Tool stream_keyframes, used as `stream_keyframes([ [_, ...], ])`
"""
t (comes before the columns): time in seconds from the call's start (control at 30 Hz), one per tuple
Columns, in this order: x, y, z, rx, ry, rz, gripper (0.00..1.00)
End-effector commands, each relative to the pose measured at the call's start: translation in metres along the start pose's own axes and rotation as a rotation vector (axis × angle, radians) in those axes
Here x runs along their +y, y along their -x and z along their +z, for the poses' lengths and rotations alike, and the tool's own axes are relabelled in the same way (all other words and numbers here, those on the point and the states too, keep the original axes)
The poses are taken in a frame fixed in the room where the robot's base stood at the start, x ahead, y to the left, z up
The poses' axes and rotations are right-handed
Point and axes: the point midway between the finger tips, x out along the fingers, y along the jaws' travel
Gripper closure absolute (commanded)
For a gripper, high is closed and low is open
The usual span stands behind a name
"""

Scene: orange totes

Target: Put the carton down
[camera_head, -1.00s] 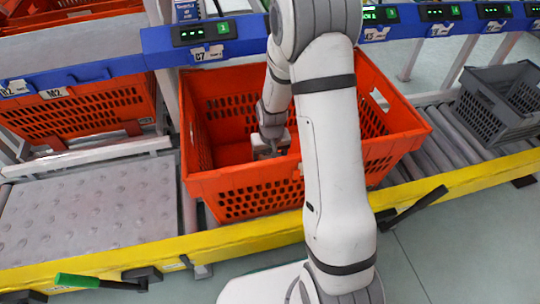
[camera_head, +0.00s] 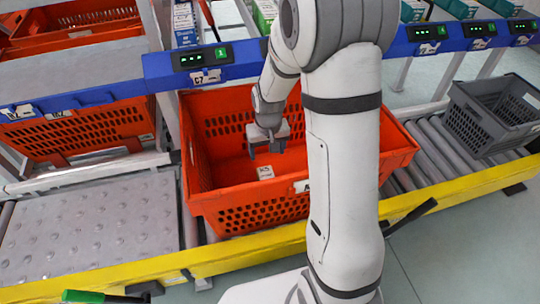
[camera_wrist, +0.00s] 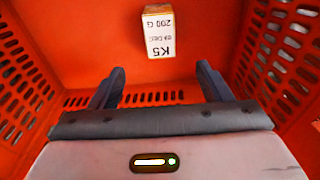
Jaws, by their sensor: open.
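The carton (camera_head: 265,172) is a small white box lying on the floor of the orange tote (camera_head: 245,212). In the wrist view the carton (camera_wrist: 159,31) shows the print "K5 200 G" and a tan end, and lies beyond the fingertips, clear of them. My gripper (camera_head: 267,150) is inside the tote, above and behind the carton. In the wrist view my gripper (camera_wrist: 160,80) is open, with nothing between its two dark fingers. My arm hides the right part of the tote.
A grey crate (camera_head: 495,125) stands on the rollers at the right. A blue rail (camera_head: 260,55) with green displays runs behind the tote. A yellow edge (camera_head: 150,268) runs along the front. Another orange tote (camera_head: 80,130) is at the left, behind an empty grey surface (camera_head: 95,225).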

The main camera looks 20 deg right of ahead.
Motion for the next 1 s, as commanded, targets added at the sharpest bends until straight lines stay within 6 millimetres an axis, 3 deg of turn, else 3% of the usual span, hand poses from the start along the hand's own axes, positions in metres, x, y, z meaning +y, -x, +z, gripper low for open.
stream_keyframes([
  [0.17, 0.0, 0.035, 0.018, 0.007, 0.0, 0.0, 0.29],
  [0.3, 0.001, 0.08, 0.055, 0.008, -0.001, 0.0, 0.29],
  [0.5, 0.001, 0.13, 0.118, 0.005, -0.002, 0.0, 0.29],
  [0.7, 0.001, 0.153, 0.164, -0.001, -0.002, 0.0, 0.29],
  [0.83, 0.002, 0.158, 0.178, -0.004, -0.004, 0.0, 0.29],
  [1.0, 0.002, 0.159, 0.181, -0.005, -0.004, 0.0, 0.29],
])
